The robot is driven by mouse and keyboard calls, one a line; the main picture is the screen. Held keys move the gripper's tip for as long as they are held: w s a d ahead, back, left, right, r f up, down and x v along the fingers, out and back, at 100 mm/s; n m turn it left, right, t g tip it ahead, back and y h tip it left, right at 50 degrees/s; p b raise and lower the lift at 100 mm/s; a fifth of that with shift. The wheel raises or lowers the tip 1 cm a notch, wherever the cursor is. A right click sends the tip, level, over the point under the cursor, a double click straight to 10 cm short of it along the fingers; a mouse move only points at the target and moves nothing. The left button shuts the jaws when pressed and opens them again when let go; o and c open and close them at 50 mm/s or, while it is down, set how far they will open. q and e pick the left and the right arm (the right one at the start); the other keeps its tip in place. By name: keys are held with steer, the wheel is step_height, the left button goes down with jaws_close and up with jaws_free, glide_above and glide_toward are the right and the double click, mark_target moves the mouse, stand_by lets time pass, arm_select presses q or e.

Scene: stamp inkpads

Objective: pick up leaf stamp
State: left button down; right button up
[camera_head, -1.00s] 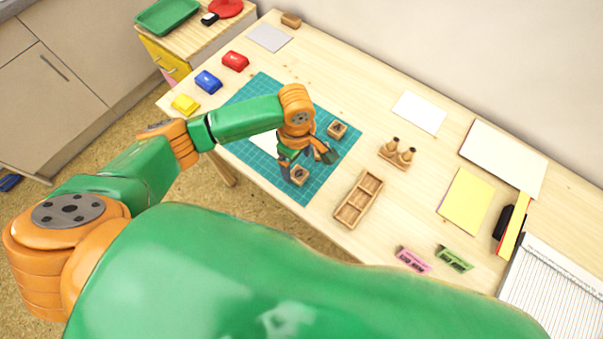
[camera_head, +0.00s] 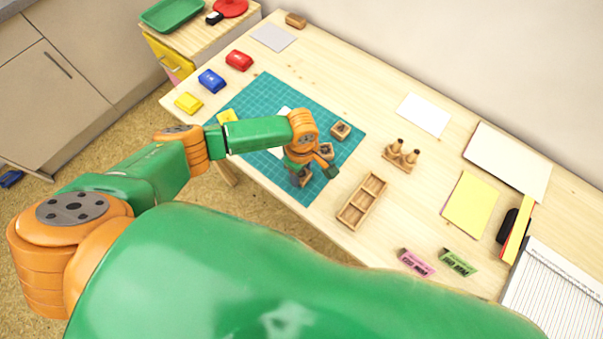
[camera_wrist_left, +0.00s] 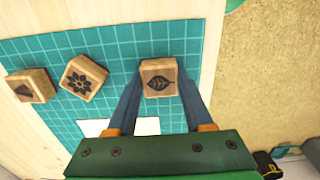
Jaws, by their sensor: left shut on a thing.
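The leaf stamp (camera_wrist_left: 160,79) is a small wooden block with a dark leaf on its top face. My left gripper (camera_wrist_left: 160,88) points down at it, with one finger on each side, shut on the block. In the head view the leaf stamp (camera_head: 306,180) is partly hidden under the left gripper (camera_head: 303,176), near the front corner of the teal cutting mat (camera_head: 310,197). I cannot tell whether it is clear of the mat. A flower stamp (camera_wrist_left: 84,78) and a third stamp (camera_wrist_left: 29,86) lie to its left in the wrist view. My right gripper is not in view.
An empty wooden compartment tray (camera_head: 361,201) lies right of the mat. A wooden holder (camera_head: 401,156) with two pegs stands behind it. Red (camera_head: 239,60), blue (camera_head: 211,80) and yellow (camera_head: 188,102) inkpads line the left.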

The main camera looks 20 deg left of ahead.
arm_select(q)
steer(key=shift+r, duration=0.45)
steer(key=r, duration=0.2)
steer(key=r+p, duration=0.1)
steer(key=shift+s+a+r, duration=0.3)
steer(key=shift+r, duration=0.05)
steer(key=s+a+r+p, duration=0.1)
steer(key=s+a+r, duration=0.6)
steer(key=s, duration=0.4)
steer(key=shift+a+r, duration=0.25)
steer(key=shift+r, duration=0.45)
steer(key=shift+w, duration=0.1)
